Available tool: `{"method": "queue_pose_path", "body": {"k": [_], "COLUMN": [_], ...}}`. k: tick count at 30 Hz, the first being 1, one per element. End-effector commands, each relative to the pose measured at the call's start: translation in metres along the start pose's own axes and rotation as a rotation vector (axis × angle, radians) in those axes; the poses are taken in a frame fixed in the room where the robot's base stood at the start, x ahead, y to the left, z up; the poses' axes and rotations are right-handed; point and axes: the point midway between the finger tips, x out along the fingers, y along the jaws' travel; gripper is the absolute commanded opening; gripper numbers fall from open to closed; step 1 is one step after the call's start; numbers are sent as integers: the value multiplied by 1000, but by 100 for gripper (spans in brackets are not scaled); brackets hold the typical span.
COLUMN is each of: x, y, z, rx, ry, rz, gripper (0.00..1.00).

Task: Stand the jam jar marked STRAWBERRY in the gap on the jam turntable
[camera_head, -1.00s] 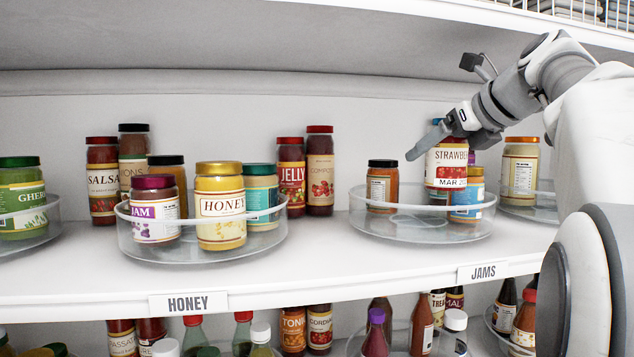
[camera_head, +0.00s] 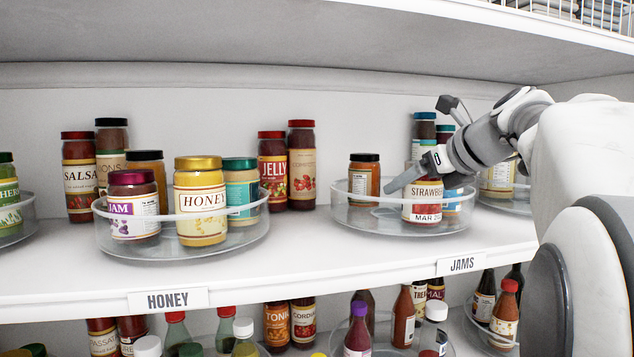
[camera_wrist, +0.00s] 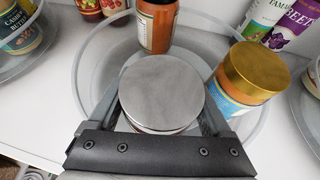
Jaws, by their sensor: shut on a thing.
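The STRAWBERRY jam jar (camera_head: 421,204) has a cream and red label with a date strip; its flat grey lid (camera_wrist: 162,92) shows in the wrist view. My gripper (camera_head: 418,180) is shut on it, one finger on each side. The jar is upright, within the outline of the clear jam turntable (camera_head: 365,218), above the JAMS sign (camera_head: 462,264). I cannot tell whether its base touches the turntable floor. A black-lidded orange jar (camera_head: 364,178) stands behind left on the turntable. A gold-lidded, blue-labelled jar (camera_wrist: 250,78) stands close on the right, partly hidden in the head view.
The turntable's raised clear rim surrounds the jars. Teal-lidded jars (camera_head: 424,130) stand behind. Another turntable with a HONEY jar (camera_head: 200,205) stands to the left. An upper shelf (camera_head: 300,30) hangs overhead.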

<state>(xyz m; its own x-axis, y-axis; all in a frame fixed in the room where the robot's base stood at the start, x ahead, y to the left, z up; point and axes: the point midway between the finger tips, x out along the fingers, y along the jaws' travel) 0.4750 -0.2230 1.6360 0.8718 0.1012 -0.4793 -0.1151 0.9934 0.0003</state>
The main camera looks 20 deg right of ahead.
Motion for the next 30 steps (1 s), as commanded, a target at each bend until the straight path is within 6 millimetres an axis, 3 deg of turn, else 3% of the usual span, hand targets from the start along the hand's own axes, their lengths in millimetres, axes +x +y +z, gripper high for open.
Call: {"method": "queue_pose_path", "body": {"k": [7,8,10,20,23,30], "x": [1,1,1,-3,-15,-67], "y": [0,0,0,0,-1,0], "z": [-2,-2,-2,1,0,0], "rx": [0,1,1,0,0,0], "ry": [-3,0,0,-1,-2,-3], "rz": [0,1,1,-1,-3,-3], "gripper": [0,87,99,100,100,100]}}
